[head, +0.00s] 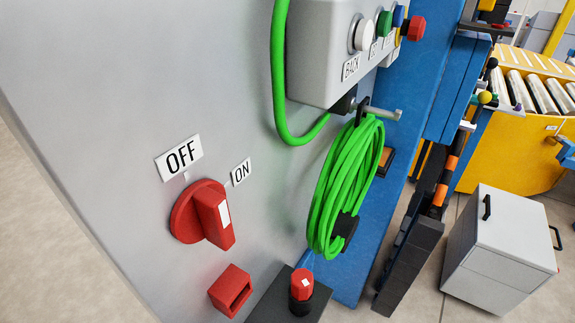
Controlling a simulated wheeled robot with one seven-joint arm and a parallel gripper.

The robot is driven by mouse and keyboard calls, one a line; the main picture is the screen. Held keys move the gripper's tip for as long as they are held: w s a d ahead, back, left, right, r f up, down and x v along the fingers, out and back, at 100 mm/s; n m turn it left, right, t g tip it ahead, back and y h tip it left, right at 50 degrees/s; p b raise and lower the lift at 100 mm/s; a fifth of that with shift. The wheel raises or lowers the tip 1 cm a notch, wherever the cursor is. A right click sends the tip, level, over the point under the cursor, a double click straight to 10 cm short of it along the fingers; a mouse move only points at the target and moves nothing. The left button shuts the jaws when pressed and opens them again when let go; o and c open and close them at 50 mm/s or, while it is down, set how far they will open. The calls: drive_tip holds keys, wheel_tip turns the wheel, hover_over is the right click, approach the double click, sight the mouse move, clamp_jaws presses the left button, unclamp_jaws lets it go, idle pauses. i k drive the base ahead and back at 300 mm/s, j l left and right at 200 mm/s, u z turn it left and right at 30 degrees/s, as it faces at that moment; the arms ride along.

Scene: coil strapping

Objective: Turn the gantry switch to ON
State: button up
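The gantry switch (203,212) is a red rotary knob with a raised bar handle, on a pale grey panel in the head view. The ON label (240,172) is to the upper right of the knob. Each label has a small tick below it. Nothing touches the switch. My gripper is not in view.
A red block (230,290) and a red-topped black part (301,290) sit below the switch. A green hose coil (345,185) hangs on a peg to the right, under a grey button box (320,55). A grey cabinet (500,245) stands farther right.

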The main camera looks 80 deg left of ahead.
sight(201, 212)
drive_tip(key=i+u, duration=0.1)
drive_tip(key=u, duration=0.3)
drive_tip(key=l+u, duration=0.1)
drive_tip(key=u, duration=0.3)
drive_tip(key=i+l+u, duration=0.1)
drive_tip(key=u, duration=0.35)
drive_tip(key=i+l+u, duration=0.1)
drive_tip(key=u, duration=1.75)
drive_tip(key=k+j+z, duration=0.15)
drive_tip(key=k, duration=0.25)
drive_tip(key=k+j+z, duration=0.15)
drive_tip(key=k, duration=0.25)
drive_tip(key=j, duration=0.1)
